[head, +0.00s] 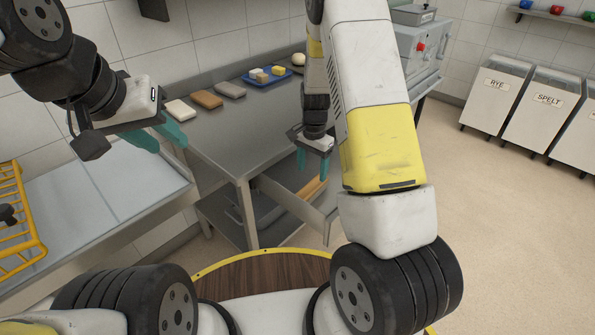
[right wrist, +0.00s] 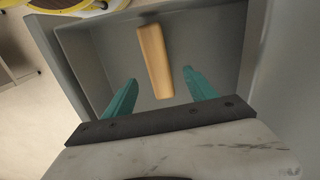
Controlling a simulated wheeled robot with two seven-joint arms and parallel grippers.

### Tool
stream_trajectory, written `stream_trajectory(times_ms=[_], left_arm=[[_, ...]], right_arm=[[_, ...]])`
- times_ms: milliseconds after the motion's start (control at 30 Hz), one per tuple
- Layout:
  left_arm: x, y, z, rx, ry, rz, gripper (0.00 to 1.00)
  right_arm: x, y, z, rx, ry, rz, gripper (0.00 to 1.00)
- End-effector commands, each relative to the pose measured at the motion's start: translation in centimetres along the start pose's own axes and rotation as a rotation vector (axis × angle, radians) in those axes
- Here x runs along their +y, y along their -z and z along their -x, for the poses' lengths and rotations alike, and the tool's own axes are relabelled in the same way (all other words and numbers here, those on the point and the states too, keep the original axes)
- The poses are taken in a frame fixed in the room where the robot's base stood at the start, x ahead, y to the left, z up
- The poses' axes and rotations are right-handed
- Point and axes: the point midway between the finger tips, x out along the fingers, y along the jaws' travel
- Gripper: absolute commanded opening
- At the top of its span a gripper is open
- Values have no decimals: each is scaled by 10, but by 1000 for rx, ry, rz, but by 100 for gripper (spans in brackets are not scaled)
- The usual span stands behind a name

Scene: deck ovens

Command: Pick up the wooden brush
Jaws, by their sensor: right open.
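A light wooden piece that looks like the brush (right wrist: 155,62) lies in the open grey drawer (right wrist: 222,50) in the right wrist view. Its bristles are not visible. In the head view the wooden piece (head: 312,189) shows in the drawer under the steel table. My right gripper (head: 313,172) is open and points down over the drawer. In the right wrist view, the fingers of the right gripper (right wrist: 160,77) are apart, with the near end of the wood between them in the picture; contact is not visible. My left gripper (head: 172,149) is open and empty, at the upper left.
The steel table (head: 232,125) stands above the drawer. On it are a blue tray (head: 262,82) with small blocks and several pale and brown blocks (head: 207,99). A yellow rack (head: 20,225) is at the left. Rye and spelt bins (head: 497,90) stand right, with clear floor before them.

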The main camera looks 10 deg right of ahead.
Motion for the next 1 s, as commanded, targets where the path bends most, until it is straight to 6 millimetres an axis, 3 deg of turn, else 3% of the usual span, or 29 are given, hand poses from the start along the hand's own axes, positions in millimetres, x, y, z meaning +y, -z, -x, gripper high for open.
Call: stream_trajectory(times_ms=[533, 867, 1000], left_arm=[[0, 0, 0, 0, 0, 0, 36], [0, 0, 0, 0, 0, 0, 36], [0, 0, 0, 0, 0, 0, 36]], right_arm=[[3, -4, -69, -1, -2, 0, 65], [2, -3, -77, 1, 0, 1, 65], [2, -3, -76, 1, 0, 1, 38]])
